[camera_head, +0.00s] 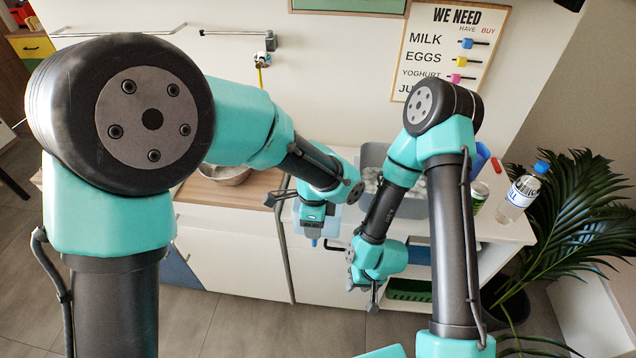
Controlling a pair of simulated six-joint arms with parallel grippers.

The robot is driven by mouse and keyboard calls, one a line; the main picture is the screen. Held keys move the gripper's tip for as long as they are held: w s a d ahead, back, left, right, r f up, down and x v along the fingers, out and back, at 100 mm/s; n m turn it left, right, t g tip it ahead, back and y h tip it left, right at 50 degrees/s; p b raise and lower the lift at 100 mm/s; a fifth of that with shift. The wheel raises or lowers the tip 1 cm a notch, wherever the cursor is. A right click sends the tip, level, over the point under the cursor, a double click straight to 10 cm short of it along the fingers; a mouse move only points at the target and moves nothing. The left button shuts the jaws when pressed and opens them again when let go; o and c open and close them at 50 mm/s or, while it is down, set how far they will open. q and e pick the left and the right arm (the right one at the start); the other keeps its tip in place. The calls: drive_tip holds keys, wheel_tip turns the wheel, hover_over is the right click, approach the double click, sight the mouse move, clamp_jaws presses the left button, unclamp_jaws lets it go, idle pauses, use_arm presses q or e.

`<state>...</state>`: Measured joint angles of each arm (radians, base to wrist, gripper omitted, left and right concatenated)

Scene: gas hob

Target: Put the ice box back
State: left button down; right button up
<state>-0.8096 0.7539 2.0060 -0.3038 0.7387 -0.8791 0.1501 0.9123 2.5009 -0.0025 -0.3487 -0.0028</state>
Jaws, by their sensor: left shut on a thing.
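My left gripper (314,236) points down in front of the counter's front edge. It is shut on a pale blue, see-through box (331,226), which looks like the ice box and is partly hidden by the gripper. My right gripper (362,297) hangs lower and to the right, in front of the open shelves under the counter. Its fingers look apart, with nothing seen between them. A grey bin (372,153) holding pale lumps stands on the counter behind both forearms, which partly cover it.
A bottle with a blue cap (517,196) and a can (479,194) stand on the right of the white counter. A metal bowl (228,174) sits on the wooden top at left. A green basket (409,290) is on the lower shelf. A plant (575,215) is at right.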

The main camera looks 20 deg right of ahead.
use_arm(q)
drive_tip(key=w+d, duration=0.1)
drive_tip(key=w, duration=0.4)
drive_tip(key=w+d+f, duration=0.1)
drive_tip(key=w, duration=0.4)
drive_tip(key=w+d, duration=0.2)
drive_tip(key=w, duration=0.3)
drive_tip(key=shift+f, duration=0.2)
drive_tip(key=shift+w, duration=0.1)
drive_tip(key=shift+w+d+f, duration=0.1)
drive_tip(key=shift+w+f, duration=0.1)
drive_tip(key=shift+f, duration=1.75)
drive_tip(key=c, duration=0.5)
unclamp_jaws()
